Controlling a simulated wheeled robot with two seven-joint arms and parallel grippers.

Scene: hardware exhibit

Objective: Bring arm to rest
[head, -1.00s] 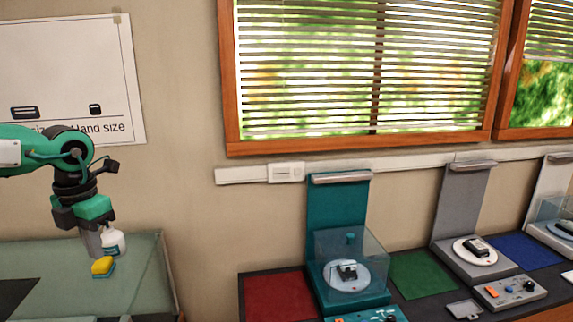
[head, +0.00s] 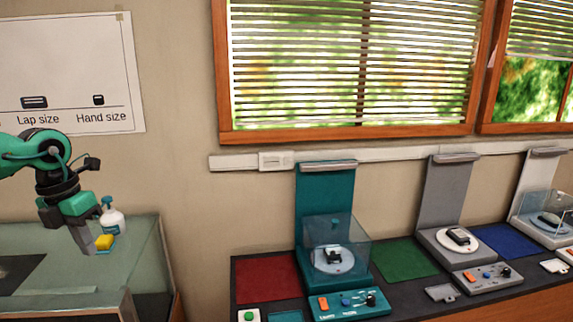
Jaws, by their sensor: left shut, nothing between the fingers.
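My left gripper (head: 82,238) hangs at the left of the head view, pointing down, with its grey fingers together and nothing visible between them. It is above the glass-topped case (head: 140,262). A yellow sponge (head: 105,242) shows just right of the fingertips. A white spray bottle with a blue top (head: 113,220) stands behind the sponge. I cannot tell whether the fingers touch the sponge. My right gripper is not in view.
A dark counter at right carries a teal display stand (head: 325,205) with a clear cover, a grey stand (head: 447,200) and a white stand (head: 537,190). A gap separates case and counter.

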